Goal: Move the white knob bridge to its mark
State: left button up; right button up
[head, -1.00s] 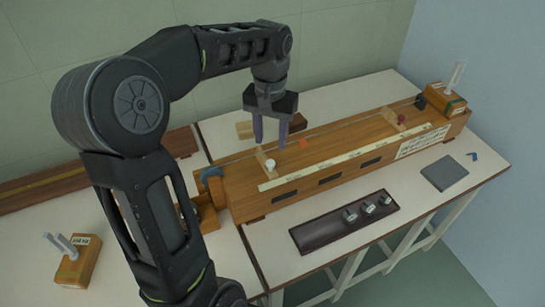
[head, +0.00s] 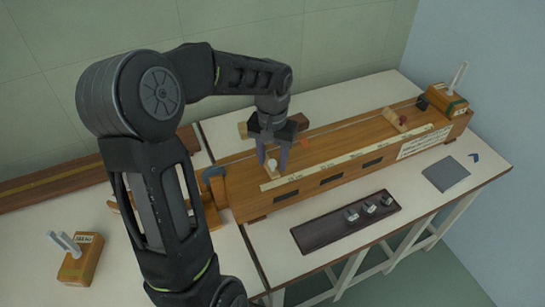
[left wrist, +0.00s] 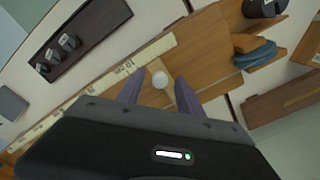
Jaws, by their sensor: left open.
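The white knob bridge, a small pale wooden block with a round white knob (head: 272,164), stands on the long wooden spectrometer bench (head: 340,141) towards its left end. In the left wrist view the white knob (left wrist: 160,79) shows between the two fingers. My left gripper (head: 272,160) is open, pointing down, with its purple-grey fingers on either side of the knob. In the left wrist view the gripper (left wrist: 159,92) shows a gap on both sides of the knob. An orange patch (head: 305,144) lies on the bench top to the right of the gripper. My right gripper is not in view.
A bridge with a red knob (head: 402,121) stands farther right on the bench. A pale scale strip (head: 345,157) runs along the front edge. A dark tray (head: 345,222) with several weights lies in front. A grey pad (head: 445,174) lies at right.

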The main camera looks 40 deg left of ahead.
pick_arm(q)
jog(key=shift+c, duration=0.3)
grip_shut()
dwell(1.0)
